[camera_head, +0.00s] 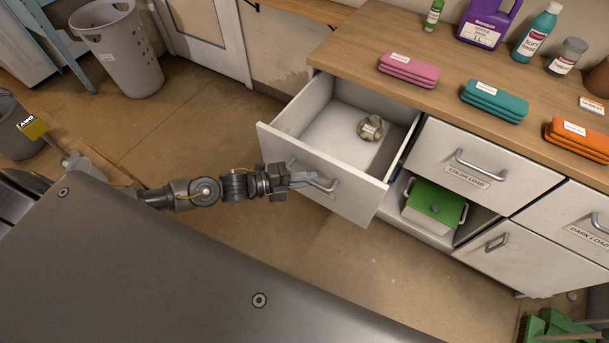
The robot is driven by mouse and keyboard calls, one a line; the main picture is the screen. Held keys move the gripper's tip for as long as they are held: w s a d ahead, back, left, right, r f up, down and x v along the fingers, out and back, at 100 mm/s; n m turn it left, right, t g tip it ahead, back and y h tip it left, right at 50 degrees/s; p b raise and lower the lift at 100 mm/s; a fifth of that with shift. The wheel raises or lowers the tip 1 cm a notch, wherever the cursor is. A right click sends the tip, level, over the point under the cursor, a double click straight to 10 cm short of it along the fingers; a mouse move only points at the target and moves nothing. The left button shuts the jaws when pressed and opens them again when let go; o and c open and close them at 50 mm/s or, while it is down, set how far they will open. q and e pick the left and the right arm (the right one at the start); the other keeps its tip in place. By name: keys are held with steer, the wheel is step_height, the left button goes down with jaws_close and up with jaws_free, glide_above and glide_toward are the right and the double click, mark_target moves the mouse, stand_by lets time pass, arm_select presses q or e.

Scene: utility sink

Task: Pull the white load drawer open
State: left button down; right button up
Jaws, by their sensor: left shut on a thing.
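The leftmost upper drawer (345,192) of the cabinet is pulled well out. Its white interior shows, with a small round beige bundle (372,127) with a label lying inside. My left gripper (297,180) is shut on the metal handle (325,184) on that drawer's front. No label can be read on this front; the gripper and handle cover part of it. My right gripper is not in view.
The color load drawer (485,168) to the right is closed. A green-topped box (434,203) sits in the open bay below. Folded pink (409,69), teal (495,100) and orange cloths lie on the countertop. Floor left of the drawer is clear; a laundry basket (117,48) stands farther back.

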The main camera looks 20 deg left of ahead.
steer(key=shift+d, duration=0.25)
arm_select(q)
steer(key=c, duration=1.5)
jaws_free()
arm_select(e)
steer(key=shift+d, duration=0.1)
arm_select(q)
steer(key=shift+o, duration=0.2)
steer(key=shift+a, duration=0.1)
